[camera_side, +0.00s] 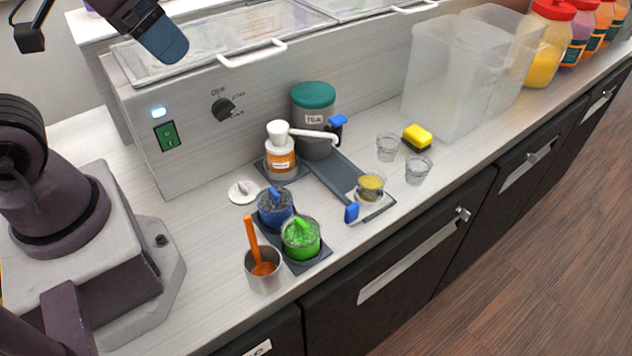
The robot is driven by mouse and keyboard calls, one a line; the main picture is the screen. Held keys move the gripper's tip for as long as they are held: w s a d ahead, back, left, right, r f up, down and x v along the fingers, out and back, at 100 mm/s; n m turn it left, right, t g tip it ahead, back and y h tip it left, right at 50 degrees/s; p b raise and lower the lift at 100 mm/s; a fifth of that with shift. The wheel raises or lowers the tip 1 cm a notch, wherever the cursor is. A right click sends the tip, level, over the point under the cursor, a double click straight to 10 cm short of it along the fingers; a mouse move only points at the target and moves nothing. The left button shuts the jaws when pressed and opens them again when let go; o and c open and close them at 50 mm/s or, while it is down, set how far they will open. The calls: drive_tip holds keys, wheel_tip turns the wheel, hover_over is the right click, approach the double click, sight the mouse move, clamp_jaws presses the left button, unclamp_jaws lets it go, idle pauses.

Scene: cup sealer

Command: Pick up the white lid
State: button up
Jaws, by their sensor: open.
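The white lid (243,191) lies flat on the counter, left of the white-and-orange bottle. It is a small round disc with a raised grip on top, and nothing covers it. My gripper (158,34) shows only in part at the top left, cut off by the picture edge. It is open, high above the counter and well apart from the lid. Its dark blue end shows in front of the machine's top; the space between its fingers cannot be made out.
Blue (275,208) and green (301,239) tubs stand near the lid, with a metal cup (264,272) holding an orange utensil in front. A pump bottle (281,160), a teal-lidded jar (314,105) and glasses (418,171) stand to the right. The counter left of the lid is clear.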

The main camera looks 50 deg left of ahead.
drive_tip(key=n+g, duration=0.6)
drive_tip(key=n, duration=1.2)
approach(244, 187)
wheel_tip(244, 187, down, 10)
drive_tip(key=shift+s, duration=0.15)
drive_tip(key=c, duration=0.6)
drive_tip(key=shift+c, duration=0.3)
